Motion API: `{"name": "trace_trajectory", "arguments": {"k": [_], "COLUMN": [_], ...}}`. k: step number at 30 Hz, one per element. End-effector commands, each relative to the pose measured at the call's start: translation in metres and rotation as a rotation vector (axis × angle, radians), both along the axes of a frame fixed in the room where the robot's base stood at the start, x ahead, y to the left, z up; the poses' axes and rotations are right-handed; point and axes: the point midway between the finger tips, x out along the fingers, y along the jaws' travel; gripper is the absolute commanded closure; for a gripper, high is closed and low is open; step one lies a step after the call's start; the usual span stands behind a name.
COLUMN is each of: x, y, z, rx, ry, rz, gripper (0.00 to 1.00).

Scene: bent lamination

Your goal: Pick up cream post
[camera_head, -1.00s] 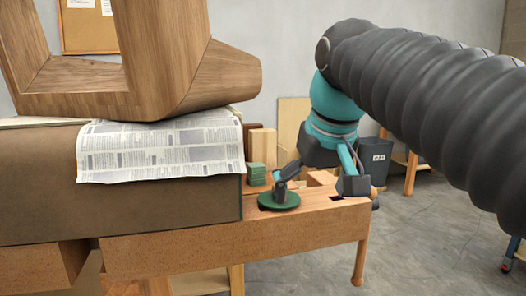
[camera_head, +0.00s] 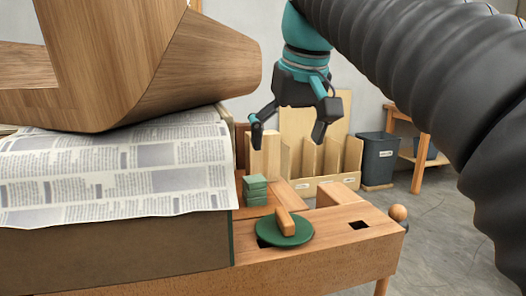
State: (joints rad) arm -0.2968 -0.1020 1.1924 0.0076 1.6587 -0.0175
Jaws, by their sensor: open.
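A pale cream upright post (camera_head: 265,158) stands at the back of the wooden bench, behind a small stack of green blocks (camera_head: 256,190). Its upper left part is partly covered by a finger of my gripper. My gripper (camera_head: 288,138) is open and points down, with nothing between its fingers. It hangs above the bench, with its left finger in front of the post in the picture. I cannot tell whether the finger touches the post.
A green disc with a wooden handle (camera_head: 285,229) lies on the bench (camera_head: 330,255). Newspaper (camera_head: 120,165) and a large bent wooden piece (camera_head: 150,75) are at left. A pale divided rack (camera_head: 325,165) and a dark bin (camera_head: 378,160) stand behind. The bench has a square hole at right.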

Motion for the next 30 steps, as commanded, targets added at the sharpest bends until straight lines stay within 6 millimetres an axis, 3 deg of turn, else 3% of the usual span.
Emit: {"name": "trace_trajectory", "arguments": {"k": [5, 21, 30], "x": [0.013, 0.100, 0.115], "y": [0.004, 0.033, 0.038], "z": [0.001, 0.002, -0.002], "rx": [-0.001, 0.000, 0.000], "ry": [0.001, 0.001, 0.000], "rz": [0.001, 0.000, 0.000], "gripper": [0.00, 0.00, 0.00]}}
